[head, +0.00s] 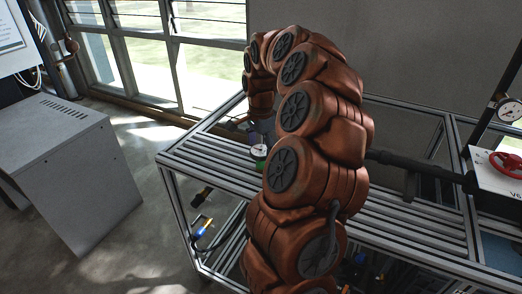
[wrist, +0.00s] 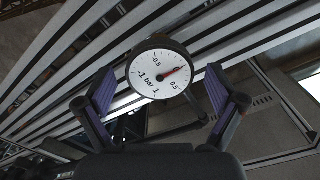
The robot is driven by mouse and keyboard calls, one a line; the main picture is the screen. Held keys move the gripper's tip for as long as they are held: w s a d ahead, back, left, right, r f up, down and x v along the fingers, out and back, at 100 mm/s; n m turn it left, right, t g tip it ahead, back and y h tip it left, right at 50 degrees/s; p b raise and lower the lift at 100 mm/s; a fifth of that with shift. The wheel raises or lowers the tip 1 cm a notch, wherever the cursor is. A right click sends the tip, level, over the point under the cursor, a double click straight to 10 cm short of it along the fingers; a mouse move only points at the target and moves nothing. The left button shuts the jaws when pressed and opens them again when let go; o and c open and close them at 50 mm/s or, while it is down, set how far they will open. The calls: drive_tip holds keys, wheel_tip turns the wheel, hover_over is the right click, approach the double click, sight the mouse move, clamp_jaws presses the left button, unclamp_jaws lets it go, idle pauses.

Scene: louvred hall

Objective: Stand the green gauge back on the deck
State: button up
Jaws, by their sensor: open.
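The green gauge (head: 259,151) shows at the slatted deck (head: 205,152) in the head view, beside my arm, its pale dial facing up and out. In the wrist view the gauge (wrist: 160,73) shows a round white dial with a red needle and a dark rim. My gripper (wrist: 160,88) is open, with one purple pad to the left of the dial and one to the right. There is a visible gap at each side. In the head view my gripper (head: 254,132) is just above the gauge, partly dark. The gauge's underside is hidden, so its contact with the deck cannot be told.
A white box with a red handwheel (head: 505,163) stands at the right, with a small dial on a post above it. A dark bar (head: 415,165) runs from behind my arm towards it. A grey cabinet (head: 70,165) stands on the floor at left. The deck's left part is clear.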

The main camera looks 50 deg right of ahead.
sight(261, 150)
wheel_tip(261, 150, up, 11)
drive_tip(key=b, duration=0.2)
drive_tip(key=shift+b, duration=0.3)
drive_tip(key=shift+r, duration=0.1)
drive_tip(key=s+a+f+n, duration=0.25)
drive_tip(key=a+n, duration=0.35)
drive_tip(key=a, duration=0.5)
drive_tip(key=s+a+f+n, duration=0.1)
drive_tip(key=s+a+n, duration=0.2)
drive_tip(key=a+n, duration=0.55)
drive_tip(key=s+a+f+n+g, duration=0.1)
drive_tip(key=s+a+f+n, duration=0.2)
drive_tip(key=s, duration=0.6)
drive_tip(key=s+a+f+n, duration=0.3)
drive_tip(key=s+a+f, duration=0.4)
drive_tip(key=s+a, duration=0.2)
drive_tip(key=shift+s+a+f+g, duration=0.15)
drive_tip(key=shift+a+f+g, duration=0.1)
drive_tip(key=shift+a+g, duration=0.2)
